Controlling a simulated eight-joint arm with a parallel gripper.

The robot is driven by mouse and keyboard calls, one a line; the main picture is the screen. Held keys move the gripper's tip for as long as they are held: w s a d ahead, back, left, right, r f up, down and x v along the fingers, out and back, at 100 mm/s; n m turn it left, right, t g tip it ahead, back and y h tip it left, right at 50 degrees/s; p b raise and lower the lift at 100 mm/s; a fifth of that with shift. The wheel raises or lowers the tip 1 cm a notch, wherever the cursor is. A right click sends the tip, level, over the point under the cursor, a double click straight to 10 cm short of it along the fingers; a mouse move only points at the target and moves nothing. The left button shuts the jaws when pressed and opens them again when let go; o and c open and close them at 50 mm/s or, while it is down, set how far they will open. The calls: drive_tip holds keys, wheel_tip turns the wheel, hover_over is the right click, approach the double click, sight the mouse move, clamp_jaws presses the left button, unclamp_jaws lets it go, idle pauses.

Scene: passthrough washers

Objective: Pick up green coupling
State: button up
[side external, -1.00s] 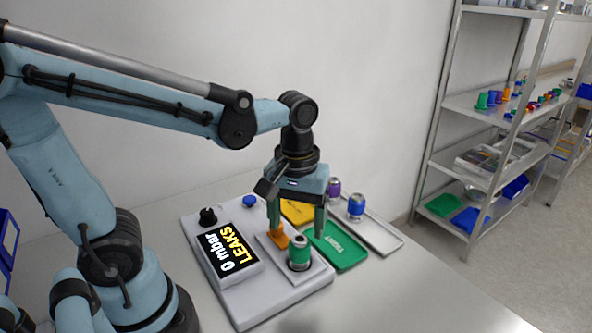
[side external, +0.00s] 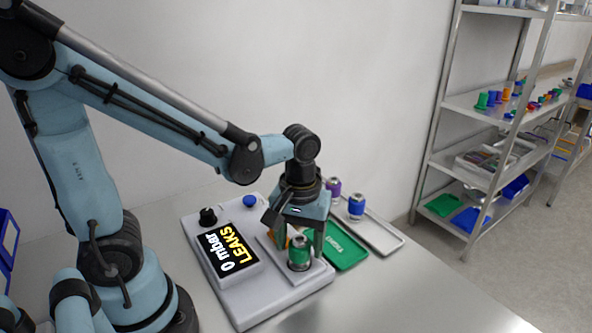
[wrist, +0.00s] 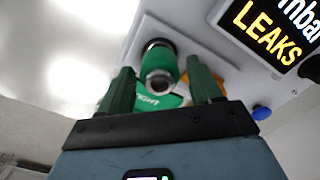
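The green coupling (side external: 299,252), a green sleeve with metal ends, stands upright on the light plate of the test device (side external: 270,291). In the wrist view the green coupling (wrist: 157,68) shows between and just beyond my fingertips. My gripper (side external: 298,236) is directly above it, pointing down, with the fingers open to either side of its upper part. In the wrist view my gripper (wrist: 160,70) is open, with a visible gap between coupling and fingers. Whether a finger touches it cannot be told.
The display (side external: 228,249) reads "0 mbar LEAKS". A blue button (side external: 250,201) and black knob (side external: 207,216) sit behind it. An orange part (wrist: 215,78) is close by one finger. A green tray (side external: 346,250) and a grey tray (side external: 384,238) lie behind; purple and blue couplings (side external: 356,206) stand there.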

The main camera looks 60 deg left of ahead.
drive_tip(key=c, duration=1.1)
drive_tip(key=shift+o, duration=0.2)
drive_tip(key=shift+r, duration=0.1)
